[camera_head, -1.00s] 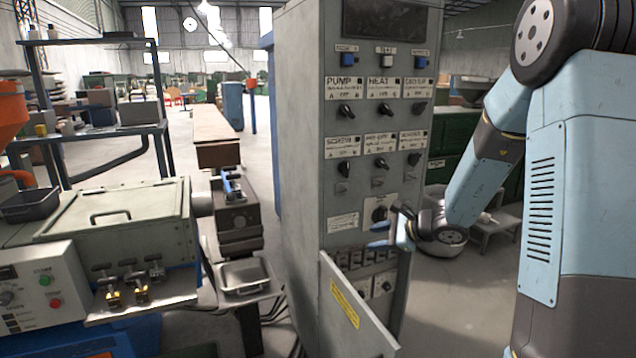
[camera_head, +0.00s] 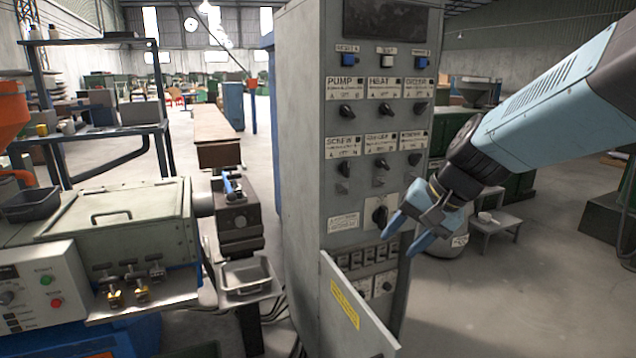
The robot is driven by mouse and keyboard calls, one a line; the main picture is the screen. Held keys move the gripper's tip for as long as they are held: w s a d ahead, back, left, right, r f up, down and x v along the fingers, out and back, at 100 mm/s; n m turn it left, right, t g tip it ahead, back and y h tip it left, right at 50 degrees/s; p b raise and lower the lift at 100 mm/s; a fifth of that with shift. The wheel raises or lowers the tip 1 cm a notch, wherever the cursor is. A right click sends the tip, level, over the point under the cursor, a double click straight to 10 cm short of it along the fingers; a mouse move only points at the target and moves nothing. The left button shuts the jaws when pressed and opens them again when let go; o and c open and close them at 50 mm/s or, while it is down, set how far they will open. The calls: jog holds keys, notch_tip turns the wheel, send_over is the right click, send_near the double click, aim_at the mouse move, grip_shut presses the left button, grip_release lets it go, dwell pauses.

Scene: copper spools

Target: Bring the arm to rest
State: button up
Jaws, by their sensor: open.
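My arm comes in from the upper right in the head view. My gripper (camera_head: 403,236) points down and to the left, its two blue fingers apart and nothing between them. It is in front of the right side of the grey control cabinet (camera_head: 300,150), near the large black rotary knob (camera_head: 380,215) and the row of switches (camera_head: 366,256). I cannot tell whether the fingers touch the cabinet; they look clear of the knob.
The cabinet's lower door (camera_head: 350,310) stands open toward me. A machine with a metal tray (camera_head: 247,278) is to the left. A small grey step stool (camera_head: 497,226) stands behind my gripper. The floor at the lower right is clear.

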jog(key=s+d+r+n+t+h, duration=0.2)
jog(key=s+d+r+n+h, duration=0.2)
jog(key=s+d, duration=0.3)
jog(key=s, duration=0.3)
jog(key=shift+d+r+h, duration=0.15)
jog(key=shift+d+h, duration=0.15)
jog(key=shift+h, duration=0.1)
jog(key=shift+c, duration=0.5)
